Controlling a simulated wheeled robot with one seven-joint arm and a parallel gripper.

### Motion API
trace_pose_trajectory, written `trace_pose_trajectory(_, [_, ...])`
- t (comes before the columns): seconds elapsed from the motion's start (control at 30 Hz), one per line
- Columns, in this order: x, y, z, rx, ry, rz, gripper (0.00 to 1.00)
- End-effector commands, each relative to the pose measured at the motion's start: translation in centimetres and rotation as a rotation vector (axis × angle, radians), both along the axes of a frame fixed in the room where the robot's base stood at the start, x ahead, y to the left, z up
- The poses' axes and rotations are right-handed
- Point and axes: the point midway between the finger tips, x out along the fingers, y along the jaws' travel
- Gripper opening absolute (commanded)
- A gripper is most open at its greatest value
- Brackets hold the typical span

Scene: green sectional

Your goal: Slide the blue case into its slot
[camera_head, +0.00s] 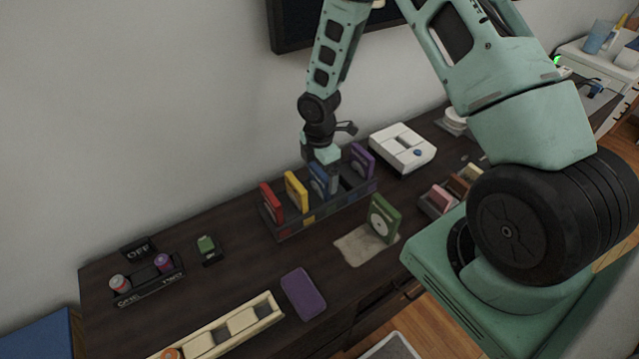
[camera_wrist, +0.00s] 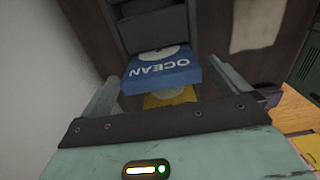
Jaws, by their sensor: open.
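The blue case (camera_head: 318,180), marked OCEAN in the wrist view (camera_wrist: 162,72), stands in the dark rack (camera_head: 287,234) between the yellow case (camera_head: 296,191) and the purple case (camera_head: 362,161). A red case (camera_head: 270,202) stands at the rack's left end. My gripper (camera_head: 322,164) is right above the blue case, pointing down. In the wrist view its open fingers (camera_wrist: 168,92) are on either side of the blue case, with gaps visible. The yellow case (camera_wrist: 168,97) shows behind it. How deep the blue case sits is hidden.
A green case (camera_head: 382,218) stands on a pale mat (camera_head: 358,248) in front of the rack. A white console (camera_head: 402,147) lies behind on the right. A purple box (camera_head: 303,293) and a cream tray (camera_head: 262,317) are nearer the front edge.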

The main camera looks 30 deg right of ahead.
Motion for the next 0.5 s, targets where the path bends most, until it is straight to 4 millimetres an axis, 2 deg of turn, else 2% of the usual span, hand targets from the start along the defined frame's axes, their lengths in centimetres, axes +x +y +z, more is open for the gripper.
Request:
trace_pose_trajectory(0.2, [0.0,0.0,-2.0,0.000,0.000,0.001,1.00])
trace_pose_trajectory(0.43, [0.0,0.0,-2.2,0.000,-0.001,0.000,1.00])
trace_pose_trajectory(0.47, [0.0,0.0,-2.2,0.000,-0.001,0.000,0.97])
trace_pose_trajectory(0.5, [0.0,0.0,-2.2,0.000,-0.001,0.000,0.86])
